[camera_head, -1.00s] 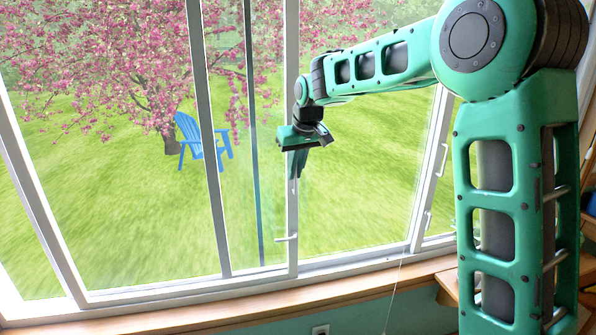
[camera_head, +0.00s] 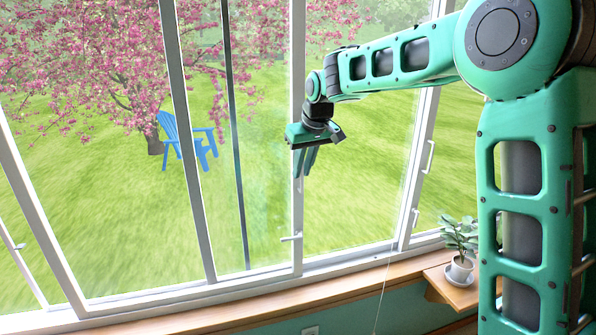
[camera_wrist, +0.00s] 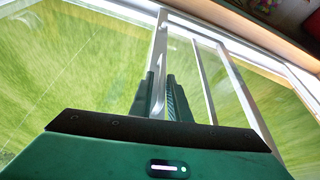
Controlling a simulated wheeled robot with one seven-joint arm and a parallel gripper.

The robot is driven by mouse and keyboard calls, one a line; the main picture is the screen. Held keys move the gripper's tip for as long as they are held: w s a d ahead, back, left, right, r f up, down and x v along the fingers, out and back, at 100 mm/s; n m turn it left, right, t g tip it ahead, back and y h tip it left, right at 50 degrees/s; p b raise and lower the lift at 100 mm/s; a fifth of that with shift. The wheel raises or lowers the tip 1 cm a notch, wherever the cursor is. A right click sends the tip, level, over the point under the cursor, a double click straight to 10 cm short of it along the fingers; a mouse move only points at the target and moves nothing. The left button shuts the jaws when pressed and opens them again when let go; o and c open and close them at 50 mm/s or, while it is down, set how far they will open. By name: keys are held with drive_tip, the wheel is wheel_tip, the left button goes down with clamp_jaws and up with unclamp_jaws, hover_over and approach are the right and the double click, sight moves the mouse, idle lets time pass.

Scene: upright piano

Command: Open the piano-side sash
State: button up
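A wide window has several white-framed sashes side by side. The sash at my gripper has a white upright stile (camera_head: 297,215) with a slim handle (camera_head: 299,185) on it. My gripper (camera_head: 304,172) is at this handle from above. In the wrist view, its two dark fingers (camera_wrist: 162,92) stand close on either side of the white handle (camera_wrist: 165,48), shut on it. The exact contact is partly hidden. A small lever (camera_head: 290,238) sticks out lower on the stile. No piano shows in these views.
A wooden sill (camera_head: 230,308) runs below the window. A potted plant (camera_head: 459,268) stands on a small wooden shelf at the right. Another stile with handles (camera_head: 431,158) is to the right. Outside are a blue chair (camera_head: 188,143) and a blossoming tree.

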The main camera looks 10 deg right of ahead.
drive_tip(key=shift+a, duration=0.1)
drive_tip(key=v, duration=1)
drive_tip(key=shift+s+r, duration=0.15)
drive_tip(key=shift+r, duration=0.15)
drive_tip(key=s+d+f+m+g+h, duration=0.1)
drive_tip(key=s+d+f+m, duration=0.3)
drive_tip(key=s+d, duration=0.6)
drive_tip(key=s+d+f+m+g+h, duration=0.1)
drive_tip(key=s+d+f, duration=0.4)
drive_tip(key=s+d, duration=0.45)
drive_tip(key=s+d+f+m, duration=0.1)
drive_tip(key=s+f, duration=0.2)
drive_tip(key=s, duration=0.4)
drive_tip(key=s+f+m+g, duration=0.1)
drive_tip(key=s+f, duration=0.3)
drive_tip(key=s, duration=0.4)
drive_tip(key=s+d+f+m+g+y, duration=0.1)
drive_tip(key=s+f+m, duration=0.1)
drive_tip(key=s, duration=0.6)
drive_tip(key=shift+d+f+m, duration=0.3)
drive_tip(key=shift+f, duration=0.55)
drive_tip(key=shift+w, duration=0.1)
